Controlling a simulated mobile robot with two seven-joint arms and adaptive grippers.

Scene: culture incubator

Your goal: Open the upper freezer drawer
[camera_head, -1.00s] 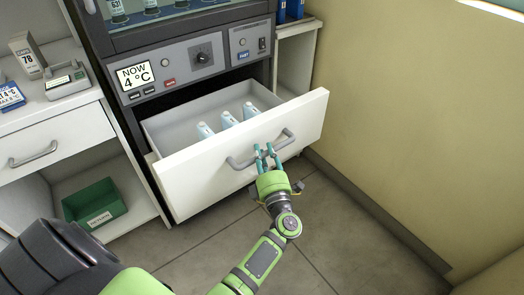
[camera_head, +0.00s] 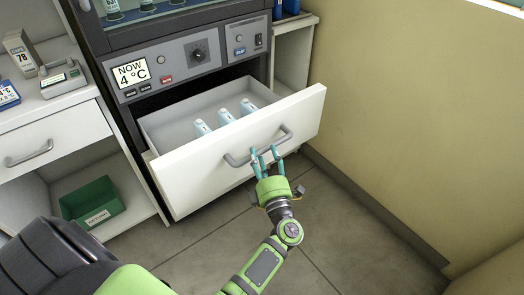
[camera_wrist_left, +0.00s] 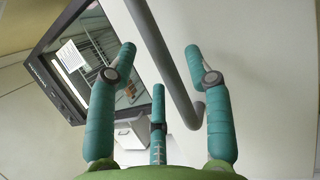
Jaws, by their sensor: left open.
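The white freezer drawer (camera_head: 205,172) under the control panel stands pulled out, with several small white-and-blue items (camera_head: 225,117) inside. Its grey bar handle (camera_head: 238,160) runs across the front. My left gripper (camera_head: 264,156) is at the right part of the handle, its teal fingers spread. In the left wrist view the handle (camera_wrist_left: 165,60) passes between the open fingers of the left gripper (camera_wrist_left: 160,70), with the white drawer front (camera_wrist_left: 260,60) behind. Whether a finger touches the bar cannot be told. My right gripper is not in view.
The control panel (camera_head: 190,58) reads 4 °C above the drawer. A white cabinet (camera_head: 50,140) with a closed drawer and a green bin (camera_head: 92,202) is at left. A beige wall (camera_head: 420,120) bounds the right. The floor (camera_head: 350,235) in front is clear.

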